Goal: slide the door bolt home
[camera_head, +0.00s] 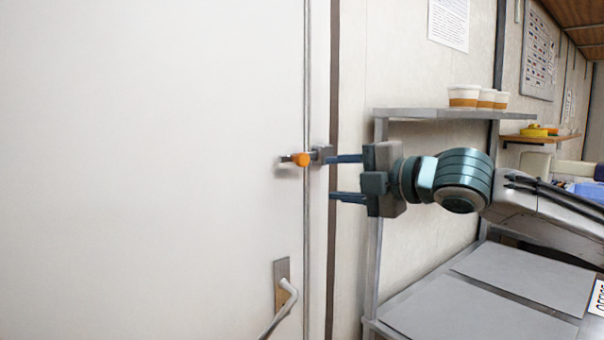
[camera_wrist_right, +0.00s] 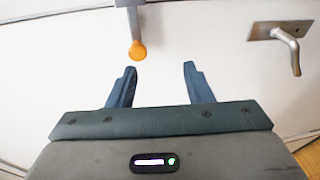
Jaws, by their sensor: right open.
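The door bolt (camera_head: 287,158) is a small grey bar with an orange knob (camera_head: 301,160) on the white door (camera_head: 150,150). A grey bracket (camera_head: 322,154) sits right of the knob, at the door's edge by the frame. My right gripper (camera_head: 332,178) is open and empty, its two blue fingers pointing left towards the door. In the head view the upper finger is about level with the knob, to its right. In the right wrist view the orange knob (camera_wrist_right: 138,50) lies just beyond the left fingertip, not between the fingers. My left gripper does not show.
A door handle (camera_head: 289,296) on its plate is below the bolt; it shows at right in the wrist view (camera_wrist_right: 286,42). A shelf (camera_head: 430,114) with cups (camera_head: 464,95) and a lower counter (camera_head: 440,312) stand right of the frame. The door surface left of the bolt is clear.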

